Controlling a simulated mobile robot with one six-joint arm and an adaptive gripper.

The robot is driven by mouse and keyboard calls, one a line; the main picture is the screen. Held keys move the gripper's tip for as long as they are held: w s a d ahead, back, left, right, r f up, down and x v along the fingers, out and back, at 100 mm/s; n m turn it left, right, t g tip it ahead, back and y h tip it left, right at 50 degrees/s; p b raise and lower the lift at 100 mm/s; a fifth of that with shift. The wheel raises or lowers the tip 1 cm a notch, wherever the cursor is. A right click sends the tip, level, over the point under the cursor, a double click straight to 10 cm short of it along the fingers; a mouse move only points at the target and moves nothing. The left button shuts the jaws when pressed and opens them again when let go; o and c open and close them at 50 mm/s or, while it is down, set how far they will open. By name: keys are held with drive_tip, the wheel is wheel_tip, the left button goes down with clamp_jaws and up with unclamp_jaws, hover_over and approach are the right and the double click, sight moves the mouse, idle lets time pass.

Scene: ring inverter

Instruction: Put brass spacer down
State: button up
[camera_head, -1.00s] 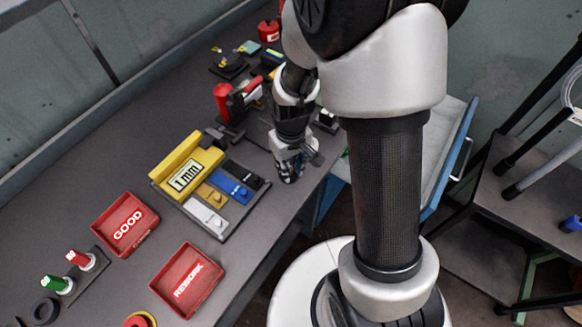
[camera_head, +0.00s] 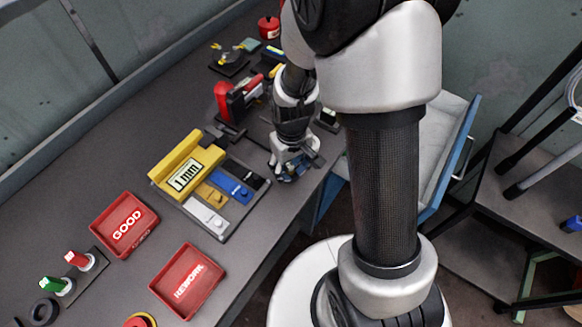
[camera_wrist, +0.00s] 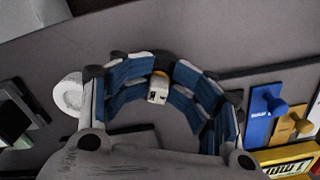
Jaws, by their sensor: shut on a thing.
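My gripper (camera_head: 290,173) is above the workbench near its front edge, right of the gauge tray. In the wrist view, its blue-padded fingers (camera_wrist: 158,80) are shut on a small pale piece with a brass-yellow top, which I take to be the brass spacer (camera_wrist: 158,90). The fingers partly hide it. In the head view the gripper hides the spacer. I cannot tell whether the spacer touches the bench.
A yellow gauge (camera_head: 186,172) reading "1 mm" stands with silver, brass and blue blocks in a dark tray (camera_head: 222,233). Red GOOD (camera_head: 125,225) and REWORK (camera_head: 187,280) trays are at lower left. A red press (camera_head: 232,100) stands behind.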

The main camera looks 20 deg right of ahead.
drive_tip(key=shift+s, duration=0.1)
wheel_tip(320, 180, up, 13)
drive_tip(key=p, duration=0.5)
wheel_tip(320, 180, up, 10)
drive_tip(key=t, duration=0.2)
hover_over(291, 167)
drive_tip(key=s, duration=0.4)
drive_tip(key=s+r+m+t, duration=0.2)
drive_tip(key=s+r, duration=0.5)
drive_tip(key=s, duration=0.3)
drive_tip(key=shift+s+r+t, duration=0.2)
drive_tip(key=shift+t, duration=0.1)
